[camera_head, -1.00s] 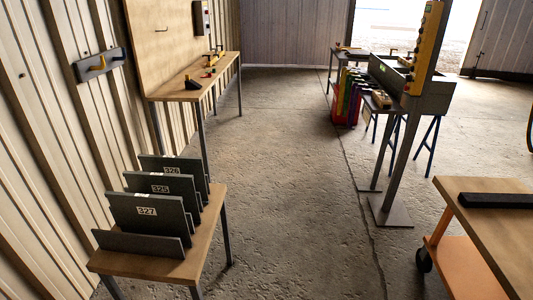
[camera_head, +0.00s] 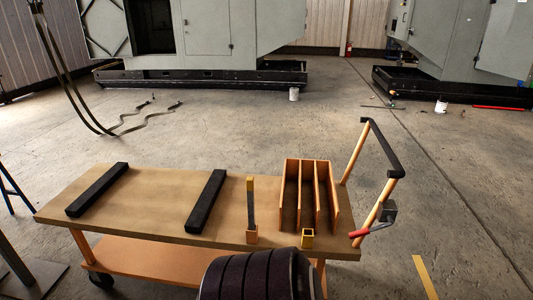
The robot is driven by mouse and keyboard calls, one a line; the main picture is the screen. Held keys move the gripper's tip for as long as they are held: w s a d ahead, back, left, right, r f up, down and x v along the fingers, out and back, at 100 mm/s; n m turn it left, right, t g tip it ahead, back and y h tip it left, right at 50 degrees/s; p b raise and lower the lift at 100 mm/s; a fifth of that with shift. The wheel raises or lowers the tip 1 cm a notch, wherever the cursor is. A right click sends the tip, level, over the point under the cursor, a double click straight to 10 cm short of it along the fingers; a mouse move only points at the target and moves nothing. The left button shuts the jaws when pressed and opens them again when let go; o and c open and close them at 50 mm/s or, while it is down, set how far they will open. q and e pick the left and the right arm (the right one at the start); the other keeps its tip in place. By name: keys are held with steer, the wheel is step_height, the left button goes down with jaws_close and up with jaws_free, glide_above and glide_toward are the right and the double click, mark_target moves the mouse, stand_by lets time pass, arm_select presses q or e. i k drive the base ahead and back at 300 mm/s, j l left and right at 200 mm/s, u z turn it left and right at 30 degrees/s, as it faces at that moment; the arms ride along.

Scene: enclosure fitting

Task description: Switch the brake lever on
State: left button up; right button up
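A small lever with a red grip (camera_head: 360,233) sits at the right end of a cart (camera_head: 120,210), low on the push handle. It joins a small grey bracket (camera_head: 388,211) on the handle's near orange post. The red grip points left and slightly down, towards the cart's end. I cannot tell from this view whether this position is on or off. Neither of my grippers shows.
The cart top carries two black bars (camera_head: 207,200), a wooden divider rack (camera_head: 310,196) and small orange holders. The handle (camera_head: 382,150) rises on the right. Grey enclosures (camera_head: 225,35) stand behind, and cables (camera_head: 120,128) lie on the floor at left. Floor right of the cart looks mostly clear.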

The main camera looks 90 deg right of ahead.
mark_target(365, 231)
steer(key=j+z, duration=0.2)
steer(key=z, duration=3.4)
